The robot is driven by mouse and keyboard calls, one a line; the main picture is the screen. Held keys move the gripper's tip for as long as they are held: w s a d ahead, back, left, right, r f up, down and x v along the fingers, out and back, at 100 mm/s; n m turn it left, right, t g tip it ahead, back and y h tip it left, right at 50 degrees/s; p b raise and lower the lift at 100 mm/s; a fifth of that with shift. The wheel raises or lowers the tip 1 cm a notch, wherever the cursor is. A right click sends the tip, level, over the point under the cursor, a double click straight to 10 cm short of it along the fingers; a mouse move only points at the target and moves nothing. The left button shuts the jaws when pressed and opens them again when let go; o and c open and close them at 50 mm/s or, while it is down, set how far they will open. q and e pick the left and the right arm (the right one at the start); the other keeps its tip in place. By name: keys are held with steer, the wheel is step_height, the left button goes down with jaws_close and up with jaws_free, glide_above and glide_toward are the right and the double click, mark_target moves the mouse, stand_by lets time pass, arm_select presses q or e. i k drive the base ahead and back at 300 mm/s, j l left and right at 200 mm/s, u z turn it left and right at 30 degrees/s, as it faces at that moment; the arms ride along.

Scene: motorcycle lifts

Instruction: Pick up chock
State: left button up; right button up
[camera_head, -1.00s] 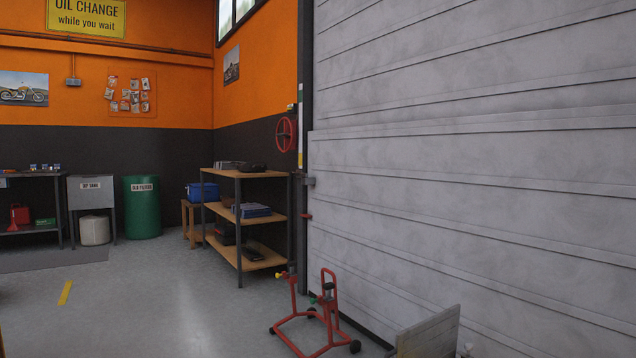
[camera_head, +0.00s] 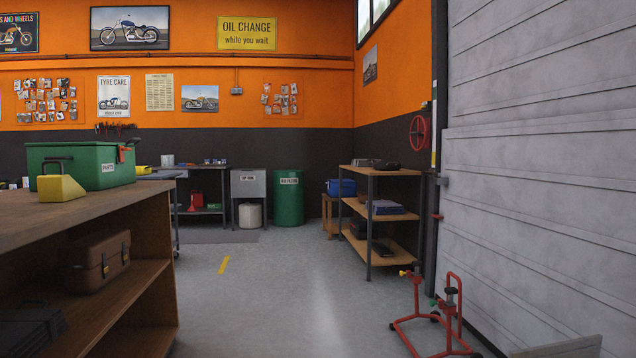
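A yellow wedge-shaped block with a dark handle, which looks like the chock (camera_head: 61,188), sits on the wooden top of a workbench (camera_head: 120,195) at the left. It stands in front of a green parts box (camera_head: 105,172) on the same top. Neither of my grippers shows in the head view, so their state is hidden.
The bench's lower shelf holds a brown case (camera_head: 95,262). Open floor (camera_head: 270,290) runs down the middle. A red wheeled stand (camera_head: 440,320) is at the lower right, near a wooden shelf unit (camera_head: 378,215) and the grey shutter door (camera_head: 545,170).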

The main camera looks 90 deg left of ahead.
mark_target(62, 188)
steer(key=u, duration=4.1)
